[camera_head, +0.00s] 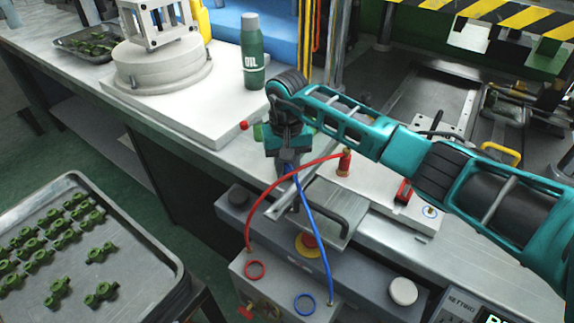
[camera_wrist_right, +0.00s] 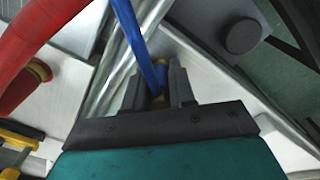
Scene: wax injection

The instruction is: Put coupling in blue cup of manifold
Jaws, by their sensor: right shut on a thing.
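My right gripper (camera_head: 287,168) hangs over the front edge of the bench, shut on the coupling at the end of the blue hose (camera_head: 315,235). In the right wrist view, the brass-coloured coupling (camera_wrist_right: 158,98) with a blue part sits between the fingers of my right gripper (camera_wrist_right: 160,92), partly hidden. The grey manifold (camera_head: 285,287) stands lower in the picture, below the gripper. Its blue cup (camera_head: 304,303) is a blue ring on the top, with nothing seen in it. Its red cup (camera_head: 254,270) lies to the left. My left gripper is not in view.
A red hose (camera_head: 290,182) arches from the manifold to a red fitting (camera_head: 345,162) on the bench, close to my gripper. A red button on a yellow base (camera_head: 307,243) stands behind the manifold. A green oil bottle (camera_head: 252,55) and a tray of green parts (camera_head: 95,195) stand left.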

